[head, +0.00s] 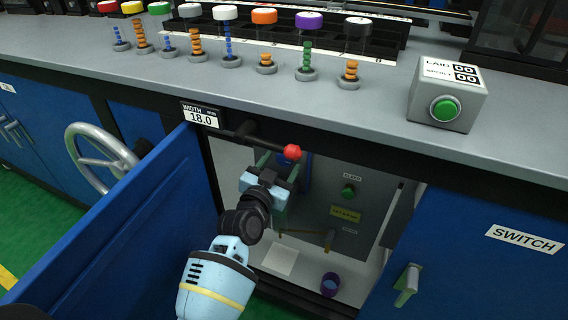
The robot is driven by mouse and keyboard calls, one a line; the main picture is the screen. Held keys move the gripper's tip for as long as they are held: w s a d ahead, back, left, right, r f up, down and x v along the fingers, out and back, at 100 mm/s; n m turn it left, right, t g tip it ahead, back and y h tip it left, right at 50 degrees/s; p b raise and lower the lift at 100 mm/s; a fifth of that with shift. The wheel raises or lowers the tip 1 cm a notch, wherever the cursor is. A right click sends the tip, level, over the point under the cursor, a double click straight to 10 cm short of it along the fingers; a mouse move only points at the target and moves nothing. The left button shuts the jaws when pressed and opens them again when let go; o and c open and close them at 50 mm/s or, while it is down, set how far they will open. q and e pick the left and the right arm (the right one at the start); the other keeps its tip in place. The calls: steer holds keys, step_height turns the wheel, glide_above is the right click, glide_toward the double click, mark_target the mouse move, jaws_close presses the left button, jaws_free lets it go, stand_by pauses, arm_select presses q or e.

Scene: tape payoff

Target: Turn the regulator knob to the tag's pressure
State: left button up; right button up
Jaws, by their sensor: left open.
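The open cabinet under the bench holds a grey panel (372,190). A yellow tag (345,214) is on it, its print too small to read. My left gripper (282,167) reaches into the cabinet from the lower left, left of the tag, with its jaws open. A dark blue part shows between and behind the fingers; I cannot tell if it is the regulator knob or whether the fingers touch it. The gripper and wrist cover that area, and no pressure dial can be made out. My right gripper is not in view.
A lever with a red ball (292,152) juts out just above my left gripper. The open blue door (135,235) stands left of my arm. A green button (348,191) is on the panel. A purple cup (330,284) stands on the cabinet floor, beside a pale sheet (281,261).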

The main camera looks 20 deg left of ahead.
arm_select(q)
steer(key=shift+w+b, duration=0.3)
steer(key=shift+w, duration=0.8)
steer(key=shift+c, duration=0.4)
steer(key=c, duration=0.9)
